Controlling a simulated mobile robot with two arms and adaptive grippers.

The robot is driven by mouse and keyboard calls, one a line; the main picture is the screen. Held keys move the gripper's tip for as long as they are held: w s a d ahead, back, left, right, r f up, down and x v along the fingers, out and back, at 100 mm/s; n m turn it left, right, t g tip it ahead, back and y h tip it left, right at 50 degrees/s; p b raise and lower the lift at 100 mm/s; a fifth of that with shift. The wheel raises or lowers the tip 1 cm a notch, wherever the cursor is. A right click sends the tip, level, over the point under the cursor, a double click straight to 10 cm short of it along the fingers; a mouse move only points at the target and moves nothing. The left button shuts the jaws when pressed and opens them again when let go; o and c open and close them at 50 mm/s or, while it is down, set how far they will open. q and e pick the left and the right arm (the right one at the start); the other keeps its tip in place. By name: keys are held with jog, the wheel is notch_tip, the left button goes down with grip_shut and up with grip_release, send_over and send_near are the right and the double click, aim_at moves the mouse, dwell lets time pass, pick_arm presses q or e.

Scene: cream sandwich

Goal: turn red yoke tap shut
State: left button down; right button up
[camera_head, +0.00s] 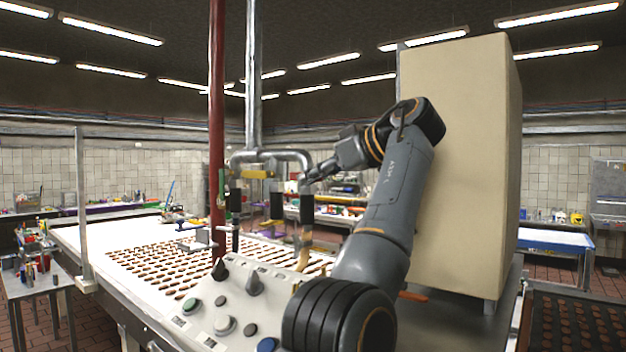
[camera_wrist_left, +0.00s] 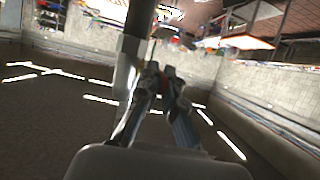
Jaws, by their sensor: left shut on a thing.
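A grey metal yoke pipe (camera_head: 272,155) hangs from a vertical steel pipe over the conveyor, with dark nozzles (camera_head: 307,207) below it. My left gripper (camera_head: 308,180) reaches in at the right branch of the yoke. In the left wrist view its two fingers (camera_wrist_left: 161,74) are closed around a small red piece (camera_wrist_left: 162,84), which looks like the red yoke tap. A grey pipe (camera_wrist_left: 128,70) runs right beside the fingers. In the head view the red tap is hidden at the fingertips, so its angle cannot be told. My right gripper is not in view.
A red post (camera_head: 216,120) stands left of the yoke. A control panel (camera_head: 245,300) with knobs and buttons is in front. Rows of brown biscuits lie on the white conveyor (camera_head: 85,235). A large beige cabinet (camera_head: 462,170) stands close behind my left arm.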

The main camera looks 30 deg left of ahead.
pick_arm(q)
jog(key=shift+r, duration=0.2)
jog(key=c, duration=1.5)
grip_release()
jog(key=shift+f, duration=0.1)
jog(key=shift+f, duration=0.2)
